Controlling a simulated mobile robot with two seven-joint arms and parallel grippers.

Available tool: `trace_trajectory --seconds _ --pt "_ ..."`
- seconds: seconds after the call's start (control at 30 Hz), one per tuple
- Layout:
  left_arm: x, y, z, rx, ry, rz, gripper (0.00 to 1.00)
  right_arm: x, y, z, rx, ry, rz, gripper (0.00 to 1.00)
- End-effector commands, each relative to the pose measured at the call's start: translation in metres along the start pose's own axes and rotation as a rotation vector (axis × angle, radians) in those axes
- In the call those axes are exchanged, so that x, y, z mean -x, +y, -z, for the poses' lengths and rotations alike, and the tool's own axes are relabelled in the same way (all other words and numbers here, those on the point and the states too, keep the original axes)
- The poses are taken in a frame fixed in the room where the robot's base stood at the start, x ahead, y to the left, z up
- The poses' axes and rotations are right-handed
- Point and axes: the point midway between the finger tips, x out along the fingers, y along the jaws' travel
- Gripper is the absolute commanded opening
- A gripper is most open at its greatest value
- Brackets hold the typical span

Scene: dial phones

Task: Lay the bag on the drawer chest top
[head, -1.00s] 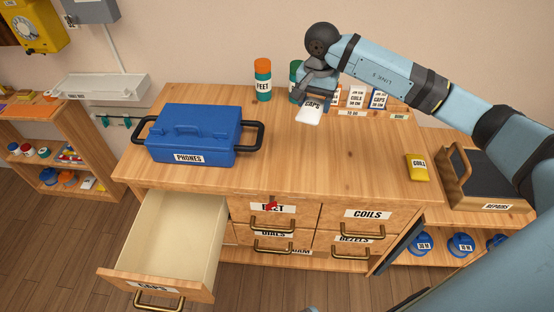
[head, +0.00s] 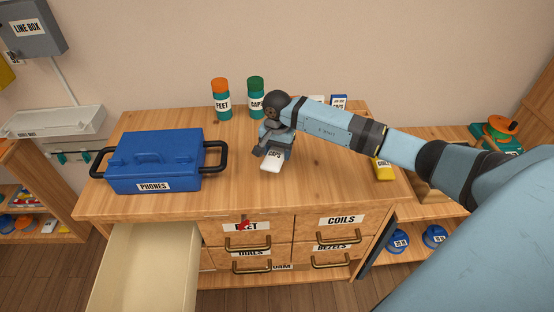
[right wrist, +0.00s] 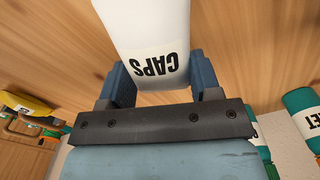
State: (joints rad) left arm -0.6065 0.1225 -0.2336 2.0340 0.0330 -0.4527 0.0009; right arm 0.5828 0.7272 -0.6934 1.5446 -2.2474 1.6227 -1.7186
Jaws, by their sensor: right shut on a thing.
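The white bag labelled CAPS (head: 271,165) is in my right gripper (head: 268,152), low over the middle of the chest top. In the right wrist view the bag (right wrist: 150,45) sits between the two blue fingers of the gripper (right wrist: 152,85). I cannot tell if the bag touches the wood. The drawer chest top (head: 300,195) is light wood, with bare surface around the bag. My left gripper is out of view.
A blue PHONES toolbox (head: 155,165) stands on the left of the top. FEET (head: 222,102) and CAPS (head: 256,100) bottles stand at the back. A yellow bag (head: 383,169) lies at the right. An open drawer (head: 145,265) juts out at lower left.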

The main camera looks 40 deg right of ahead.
Motion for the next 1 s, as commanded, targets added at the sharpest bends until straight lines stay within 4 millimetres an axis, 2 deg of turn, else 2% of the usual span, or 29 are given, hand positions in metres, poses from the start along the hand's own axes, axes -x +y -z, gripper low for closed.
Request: trace_trajectory --seconds 0.2,0.3,0.67,0.7,0.77,0.8,1.0 --pt "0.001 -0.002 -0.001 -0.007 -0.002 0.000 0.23 -0.031 0.000 -0.001 0.000 -0.003 -0.002 0.34" --pt "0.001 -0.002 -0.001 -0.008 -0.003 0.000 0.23 -0.040 0.000 -0.001 0.000 -0.001 -0.001 0.34" --pt "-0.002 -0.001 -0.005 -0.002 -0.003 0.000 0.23 -0.045 0.000 0.000 0.001 0.001 0.000 0.34" --pt "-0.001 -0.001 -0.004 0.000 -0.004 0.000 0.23 -0.044 0.000 0.000 0.001 0.001 0.000 0.65" --pt "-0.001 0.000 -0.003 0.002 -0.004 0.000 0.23 -0.043 0.000 0.000 0.001 0.001 -0.001 0.78" --pt "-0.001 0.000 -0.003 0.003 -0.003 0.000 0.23 -0.043 0.000 0.000 0.001 0.001 -0.001 0.83" --pt "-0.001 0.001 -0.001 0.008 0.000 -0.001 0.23 -0.043 0.000 0.000 0.001 0.000 -0.001 0.83"
